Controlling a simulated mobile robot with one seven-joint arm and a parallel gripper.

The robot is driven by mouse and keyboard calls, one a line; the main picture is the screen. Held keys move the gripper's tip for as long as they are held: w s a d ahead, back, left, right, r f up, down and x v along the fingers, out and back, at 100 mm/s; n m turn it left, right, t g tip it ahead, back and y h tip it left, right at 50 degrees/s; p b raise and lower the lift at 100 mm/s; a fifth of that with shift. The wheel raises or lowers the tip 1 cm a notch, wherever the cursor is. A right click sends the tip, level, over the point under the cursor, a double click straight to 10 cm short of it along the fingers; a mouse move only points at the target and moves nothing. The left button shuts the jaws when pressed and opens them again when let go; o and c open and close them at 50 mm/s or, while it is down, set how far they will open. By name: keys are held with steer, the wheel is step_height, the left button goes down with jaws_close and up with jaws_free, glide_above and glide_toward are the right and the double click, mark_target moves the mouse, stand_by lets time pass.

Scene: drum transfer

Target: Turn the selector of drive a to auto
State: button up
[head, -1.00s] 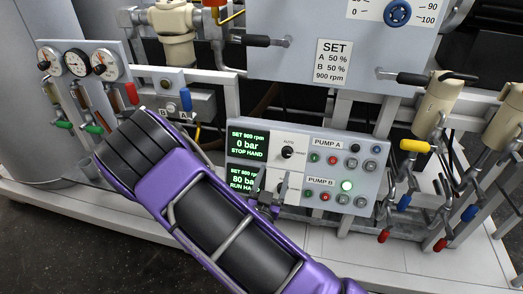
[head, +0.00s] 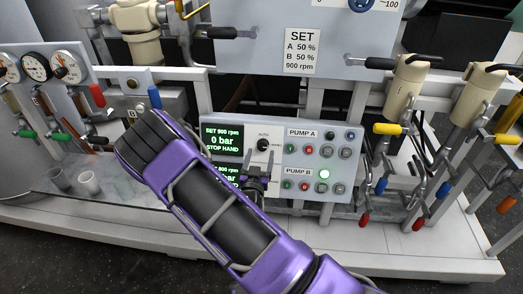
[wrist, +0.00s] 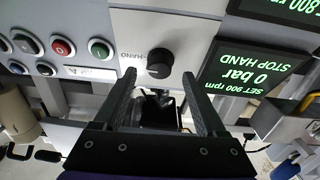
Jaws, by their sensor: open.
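The drive A selector (head: 263,145) is a round black knob in the upper row of the control panel, with AUTO printed above it and HAND at its right. In the wrist view, which is upside down, the selector (wrist: 160,62) shows just beyond and between my fingertips. I cannot clearly tell where its pointer aims. The pump A display (head: 220,141) reads 0 bar, STOP HAND; it also shows in the wrist view (wrist: 255,85). My gripper (head: 259,154) is open and empty just below the selector in the head view. The gripper (wrist: 158,75) hides the lower selector.
Pump A and pump B buttons (head: 307,150) lie right of the selectors. The lower display (head: 228,172) is partly behind my arm. Yellow, blue and red valve handles (head: 388,129) stand at the right. Gauges (head: 35,66) and two cups (head: 89,182) are at the left.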

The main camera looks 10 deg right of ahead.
mark_target(262, 148)
steer(key=shift+x, duration=1.7)
jaws_close()
